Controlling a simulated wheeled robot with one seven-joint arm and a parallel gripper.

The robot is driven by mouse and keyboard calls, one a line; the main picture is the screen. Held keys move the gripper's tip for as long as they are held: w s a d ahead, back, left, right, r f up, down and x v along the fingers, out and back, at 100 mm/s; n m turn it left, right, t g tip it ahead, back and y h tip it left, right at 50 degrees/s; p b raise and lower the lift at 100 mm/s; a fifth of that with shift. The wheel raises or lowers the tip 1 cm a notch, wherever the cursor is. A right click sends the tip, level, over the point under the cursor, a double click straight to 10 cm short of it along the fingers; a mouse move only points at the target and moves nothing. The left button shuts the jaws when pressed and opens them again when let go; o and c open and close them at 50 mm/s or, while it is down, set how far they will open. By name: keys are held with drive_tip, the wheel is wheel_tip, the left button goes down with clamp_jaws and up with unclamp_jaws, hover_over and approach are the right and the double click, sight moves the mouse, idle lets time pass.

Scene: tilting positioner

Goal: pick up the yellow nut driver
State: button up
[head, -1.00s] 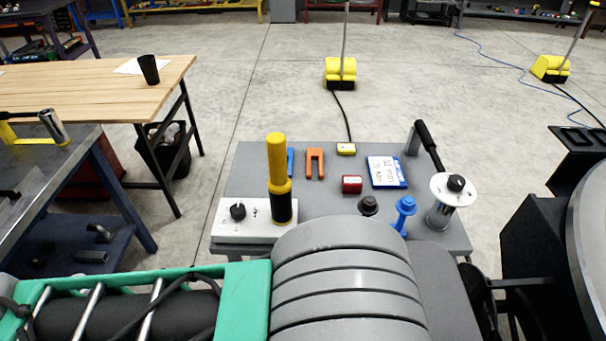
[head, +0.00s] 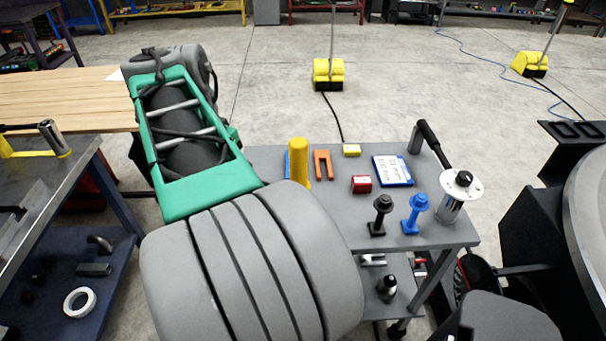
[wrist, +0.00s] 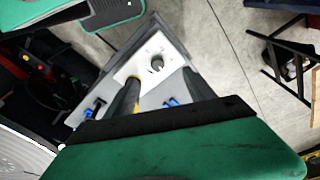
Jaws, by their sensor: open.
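The yellow nut driver (head: 298,160) stands upright near the left side of the grey cart top (head: 265,158) in the head view. My gripper is hidden in the head view.
A wooden table (head: 60,95) stands left.

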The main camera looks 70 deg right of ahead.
sight(299, 160)
drive_tip(key=s+d+r+m, duration=0.1)
drive_tip(key=s+d+m, duration=0.3)
drive_tip(key=s+d+r+m+y, duration=0.1)
drive_tip(key=s+d+r+m, duration=0.1)
drive_tip(key=s+d+m, duration=0.2)
drive_tip(key=s+d+r+m, duration=0.2)
drive_tip(key=s+d+m, duration=0.1)
drive_tip(key=m, duration=0.3)
drive_tip(key=shift+s+d+r+y, duration=0.25)
drive_tip(key=shift+s+d+y, duration=0.15)
wheel_tip(299, 160, down, 8)
drive_tip(key=b, duration=0.6)
drive_tip(key=shift+a+r+b, duration=0.15)
drive_tip(key=shift+r+b, duration=0.1)
drive_tip(key=shift+b, duration=0.15)
drive_tip(key=shift+r, duration=0.15)
clamp_jaws()
